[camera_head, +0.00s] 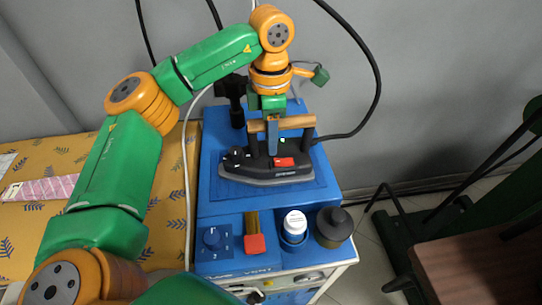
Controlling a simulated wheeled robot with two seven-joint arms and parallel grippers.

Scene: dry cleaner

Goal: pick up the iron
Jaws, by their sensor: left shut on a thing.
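The iron (278,170) has a grey soleplate, a black body with a red patch, and a wooden handle (296,122). It is over the recessed rest on top of the blue ironing station (212,150). Whether its sole touches the rest is hard to tell. My left gripper (272,135) points down from above and is shut on the iron's handle. The gripper and the handle partly hide each other. My right gripper is out of view.
A black cable (377,90) runs from the iron up along the wall. A patterned yellow board (60,160) lies left.

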